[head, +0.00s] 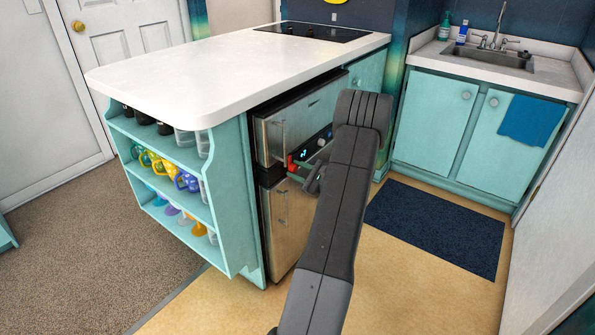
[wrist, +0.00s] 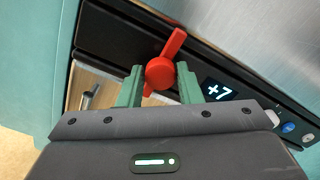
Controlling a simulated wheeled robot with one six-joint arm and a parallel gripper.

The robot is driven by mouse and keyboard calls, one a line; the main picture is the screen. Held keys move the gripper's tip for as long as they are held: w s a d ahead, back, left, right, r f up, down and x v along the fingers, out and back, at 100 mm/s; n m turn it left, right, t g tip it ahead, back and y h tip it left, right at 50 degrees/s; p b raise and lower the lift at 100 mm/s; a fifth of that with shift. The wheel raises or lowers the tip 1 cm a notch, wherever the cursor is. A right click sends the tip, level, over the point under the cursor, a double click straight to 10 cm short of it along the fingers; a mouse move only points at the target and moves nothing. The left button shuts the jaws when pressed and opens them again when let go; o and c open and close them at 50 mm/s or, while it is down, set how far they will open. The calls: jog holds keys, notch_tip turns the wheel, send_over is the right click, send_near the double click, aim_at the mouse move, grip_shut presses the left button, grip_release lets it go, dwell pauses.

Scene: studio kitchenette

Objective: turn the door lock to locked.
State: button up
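The door lock is a red turn knob with a bar handle. In the wrist view the red lock (wrist: 160,73) sits on the dark strip of the fridge front, its bar tilted, upper end leaning right. In the head view the red lock (head: 291,162) shows left of my arm. My gripper (wrist: 160,76) has its two green fingers on either side of the round hub, with a narrow gap visible at each side. The gripper is open around the lock. In the head view my gripper (head: 303,170) is partly hidden by my arm.
The steel fridge (head: 285,215) stands under the white counter (head: 220,65). An open shelf (head: 180,190) with mugs is left. A dark mat (head: 435,225) lies right.

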jog(key=o, duration=0.3)
jog(key=p+v, duration=0.2)
jog(key=v, duration=1.1)
jog(key=shift+s+d, duration=0.25)
jog(key=shift+d, duration=0.1)
jog(key=b+x, duration=0.2)
jog(key=x, duration=1.2)
